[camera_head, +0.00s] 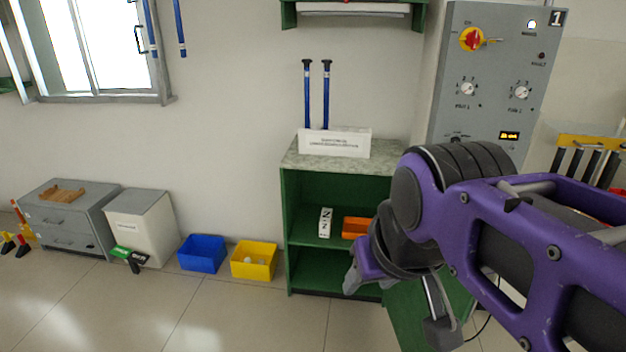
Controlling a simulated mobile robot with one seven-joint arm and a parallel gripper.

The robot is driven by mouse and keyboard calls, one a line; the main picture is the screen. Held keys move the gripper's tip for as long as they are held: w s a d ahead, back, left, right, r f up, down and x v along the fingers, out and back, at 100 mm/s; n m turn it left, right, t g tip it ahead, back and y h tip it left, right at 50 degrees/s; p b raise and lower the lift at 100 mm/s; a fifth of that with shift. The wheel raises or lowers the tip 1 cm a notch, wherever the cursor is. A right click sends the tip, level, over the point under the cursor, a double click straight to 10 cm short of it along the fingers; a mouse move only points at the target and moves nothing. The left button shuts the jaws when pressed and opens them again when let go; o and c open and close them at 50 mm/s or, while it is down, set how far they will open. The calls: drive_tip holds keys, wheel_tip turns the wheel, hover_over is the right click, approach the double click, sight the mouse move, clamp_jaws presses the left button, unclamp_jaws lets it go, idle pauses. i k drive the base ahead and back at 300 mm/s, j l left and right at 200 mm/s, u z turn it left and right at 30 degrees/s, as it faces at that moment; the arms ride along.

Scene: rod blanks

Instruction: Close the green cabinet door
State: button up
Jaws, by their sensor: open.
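The green cabinet (286,225) stands against the wall, its front open and its inside in view. Its green door (408,322) is swung out toward me at the lower right, partly hidden behind my gripper and arm. My gripper (397,308) is open, its two grey fingers apart, in front of the cabinet's right side and the door. I cannot tell whether a finger touches the door.
On the cabinet's shelf are a white numbered block (325,223) and an orange bin (355,228). A white sign (335,143) stands on top. Yellow (254,262) and blue (202,254) bins sit left of it. A grey control panel (495,75) is at right. The front floor is clear.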

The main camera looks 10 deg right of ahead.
sight(405, 303)
drive_tip(key=k+l+u, duration=0.1)
drive_tip(key=l, duration=0.3)
drive_tip(key=k+l+u, duration=0.1)
drive_tip(key=l, duration=0.3)
drive_tip(key=k+l+u, duration=0.1)
drive_tip(key=l, duration=0.3)
drive_tip(key=k+l+u, duration=0.1)
drive_tip(key=l, duration=0.25)
drive_tip(key=l+u, duration=0.1)
drive_tip(key=l, duration=0.3)
drive_tip(key=k+l+u, duration=0.15)
drive_tip(key=l, duration=0.25)
drive_tip(key=i+l+u, duration=0.1)
drive_tip(key=l, duration=0.75)
drive_tip(key=i+l, duration=0.2)
drive_tip(key=l, duration=0.15)
drive_tip(key=i+l+u, duration=0.1)
drive_tip(key=l, duration=0.3)
drive_tip(key=k, duration=0.1)
drive_tip(key=i+j+z, duration=0.2)
